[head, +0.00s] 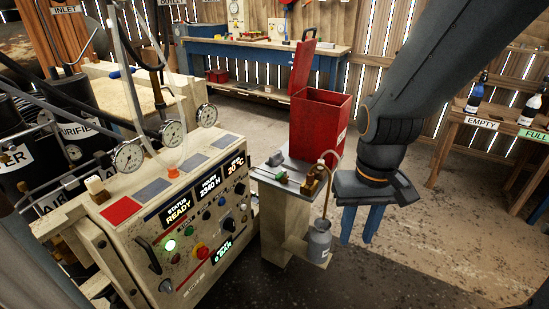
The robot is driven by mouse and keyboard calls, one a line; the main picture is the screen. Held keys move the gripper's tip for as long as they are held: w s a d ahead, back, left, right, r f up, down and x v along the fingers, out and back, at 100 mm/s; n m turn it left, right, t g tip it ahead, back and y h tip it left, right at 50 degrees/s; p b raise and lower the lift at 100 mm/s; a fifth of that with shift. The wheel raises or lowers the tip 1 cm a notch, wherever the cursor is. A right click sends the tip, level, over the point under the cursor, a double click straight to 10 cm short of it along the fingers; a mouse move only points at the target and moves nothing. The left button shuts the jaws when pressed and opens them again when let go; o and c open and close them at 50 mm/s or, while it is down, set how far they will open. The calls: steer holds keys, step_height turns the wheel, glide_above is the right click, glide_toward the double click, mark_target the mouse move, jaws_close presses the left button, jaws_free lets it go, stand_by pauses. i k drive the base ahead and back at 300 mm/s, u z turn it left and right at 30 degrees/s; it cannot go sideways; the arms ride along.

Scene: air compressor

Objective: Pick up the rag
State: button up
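I cannot make out a rag for certain in the head view. A flat red square (121,210) lies on the top of the compressor's control cabinet; I cannot tell whether it is cloth or a painted pad. My gripper (358,240) hangs pointing down, just right of the small table and in front of the bin. Its two blue fingers are apart, and nothing shows between them.
The control cabinet (215,190) with gauges and hoses fills the left. A grey canister (319,241) hangs beside the post table, with a thin tube above it. A blue workbench (260,55) stands behind. A wooden table (500,128) with bottles is at right. Open floor lies right of my gripper.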

mark_target(276, 159)
steer(key=k, duration=0.4)
steer(key=u, duration=0.85)
steer(key=i, duration=1.3)
steer(key=z, duration=1.25)
steer(key=i, duration=0.8)
steer(key=z, duration=0.05)
